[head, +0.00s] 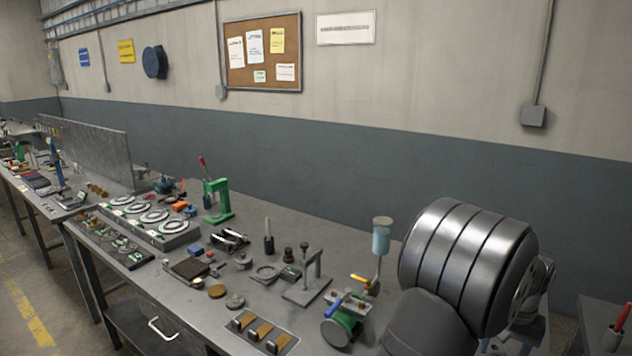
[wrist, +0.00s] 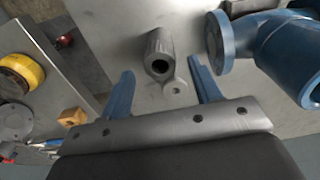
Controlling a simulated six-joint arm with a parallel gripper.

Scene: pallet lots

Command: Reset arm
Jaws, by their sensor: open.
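My gripper (wrist: 163,78) shows in the wrist view with its two blue fingers spread wide apart and nothing held between them. A grey hollow cylinder (wrist: 158,42) lies on the grey surface just beyond the fingers.
A blue flanged pipe (wrist: 270,45) is close to the right finger. A yellow ring (wrist: 20,72) and a wooden block (wrist: 72,117) are at left. The long workbench (head: 195,254) holds a green press (head: 218,200), a tray of rings (head: 180,240) and several small parts.

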